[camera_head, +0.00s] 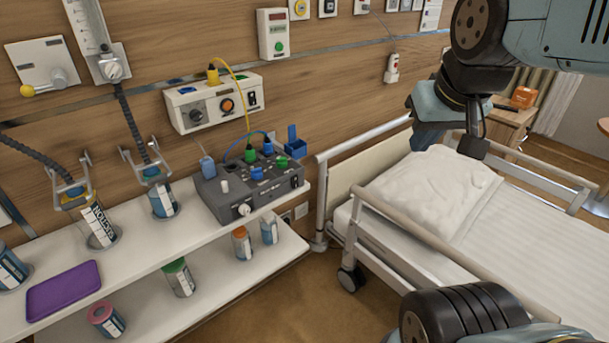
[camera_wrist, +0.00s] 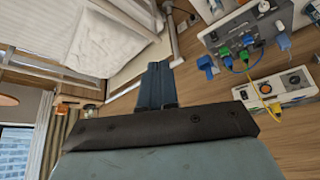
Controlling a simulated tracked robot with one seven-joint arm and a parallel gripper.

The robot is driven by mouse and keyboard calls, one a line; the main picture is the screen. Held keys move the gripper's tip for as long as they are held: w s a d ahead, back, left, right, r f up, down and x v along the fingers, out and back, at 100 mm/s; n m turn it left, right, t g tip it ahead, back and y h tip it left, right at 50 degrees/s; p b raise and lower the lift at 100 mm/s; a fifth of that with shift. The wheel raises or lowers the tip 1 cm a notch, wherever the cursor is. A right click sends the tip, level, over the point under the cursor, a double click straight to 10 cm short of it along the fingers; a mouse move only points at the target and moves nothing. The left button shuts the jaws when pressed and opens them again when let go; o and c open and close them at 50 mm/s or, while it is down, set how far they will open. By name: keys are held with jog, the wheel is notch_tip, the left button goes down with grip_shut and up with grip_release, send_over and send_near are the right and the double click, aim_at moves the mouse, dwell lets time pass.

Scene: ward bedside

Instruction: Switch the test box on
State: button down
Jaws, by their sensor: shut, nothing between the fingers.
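A grey box (camera_head: 250,186) with blue and green plugs on top stands on the upper wall shelf; I take it for the test box. A white knob (camera_head: 244,210) is on its front, and a small white part (camera_head: 224,186) stands on its top. Whether it is on cannot be told. The box also shows at the top right of the wrist view (camera_wrist: 240,33). My gripper (camera_head: 473,148) is over the bed's pillow end, to the right of the box and well apart from it. In the wrist view its dark blue fingers (camera_wrist: 157,80) are together and empty.
A white wall unit (camera_head: 214,103) with a yellow cable is above the box. The bed rail (camera_head: 365,140) stands between my gripper and the shelf (camera_head: 150,255). Several jars and a purple tray (camera_head: 64,290) are on the shelves. The pillow (camera_head: 430,187) is below my gripper.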

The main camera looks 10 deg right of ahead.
jog(key=w+a+f+n+g+y, duration=0.1)
jog(key=w+a+f+n, duration=0.5)
jog(key=w+f+n, duration=0.3)
jog(key=w+a+f+n+g+y, duration=0.1)
jog(key=w+a+f+n, duration=0.6)
jog(key=n, duration=0.8)
jog(key=shift+w+a+f+n, duration=0.35)
jog(key=shift+w+f, duration=0.95)
jog(key=shift+w, duration=0.85)
jog(key=shift+d, duration=0.1)
jog(key=shift+f, duration=0.1)
